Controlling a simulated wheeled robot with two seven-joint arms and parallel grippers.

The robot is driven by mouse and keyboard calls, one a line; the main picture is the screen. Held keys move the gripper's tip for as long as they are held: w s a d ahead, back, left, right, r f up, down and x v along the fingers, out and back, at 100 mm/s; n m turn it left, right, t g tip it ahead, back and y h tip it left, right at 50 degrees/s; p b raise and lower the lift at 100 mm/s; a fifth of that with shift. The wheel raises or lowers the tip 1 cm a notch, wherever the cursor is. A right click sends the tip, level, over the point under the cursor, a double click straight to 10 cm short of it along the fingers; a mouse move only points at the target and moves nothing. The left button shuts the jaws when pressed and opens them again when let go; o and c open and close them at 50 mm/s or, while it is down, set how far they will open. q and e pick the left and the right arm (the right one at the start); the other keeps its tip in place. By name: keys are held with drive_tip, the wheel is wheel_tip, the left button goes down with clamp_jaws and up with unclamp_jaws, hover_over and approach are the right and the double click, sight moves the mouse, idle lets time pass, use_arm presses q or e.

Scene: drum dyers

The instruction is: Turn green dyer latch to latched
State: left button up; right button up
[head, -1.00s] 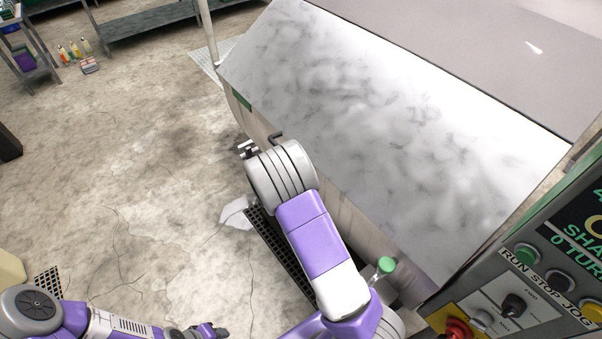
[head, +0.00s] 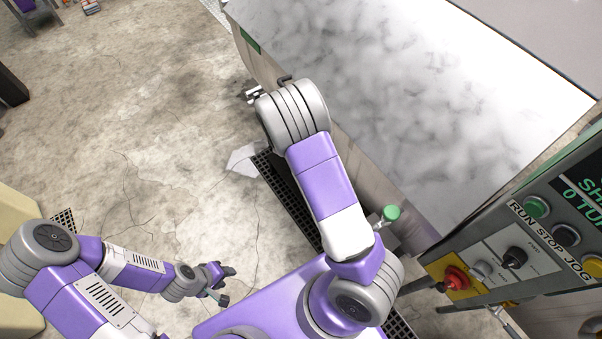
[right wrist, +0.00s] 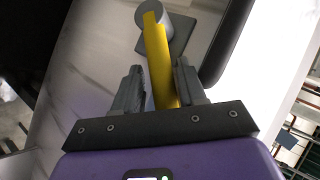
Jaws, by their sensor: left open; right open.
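The dyer (head: 420,90) is a large pale, marbled metal machine with a green mark (head: 250,40) on its edge. In the right wrist view, a yellow latch handle (right wrist: 158,60) extends from a round grey pivot (right wrist: 154,17). My right gripper (right wrist: 157,85) is open, its dark fingers on either side of the yellow handle; I cannot tell whether they touch it. In the head view my right arm reaches to the dyer's side and hides most of its gripper and the latch. My left gripper (head: 226,285) is open and empty above the floor, at lower left.
A control panel (head: 530,235) with buttons and a red stop knob stands at right. A green-capped fitting (head: 390,213) is close beside my right arm. A dark floor grate (head: 287,200) runs along the dyer. The concrete floor at left is mostly clear.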

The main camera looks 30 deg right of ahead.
drive_tip(key=s+a+f+m+t+h+b, duration=0.1)
drive_tip(key=s+a+f+m+t+b, duration=0.3)
drive_tip(key=s+b, duration=0.45)
drive_tip(key=s+a+f+n+g+y+b, duration=0.1)
drive_tip(key=a+f+n+y+b, duration=0.1)
drive_tip(key=f+n, duration=0.2)
drive_tip(key=s+a+f+n+g+y+b, duration=0.2)
drive_tip(key=a+f+n, duration=0.1)
drive_tip(key=f, duration=0.8)
drive_tip(key=s+a+f+n+g+y+b, duration=0.1)
drive_tip(key=a+f+n+g+y+b, duration=0.1)
drive_tip(key=f+n, duration=0.3)
drive_tip(key=shift+s+a+f+y, duration=0.4)
drive_tip(key=shift+a+f, duration=0.3)
drive_tip(key=shift+f, duration=0.45)
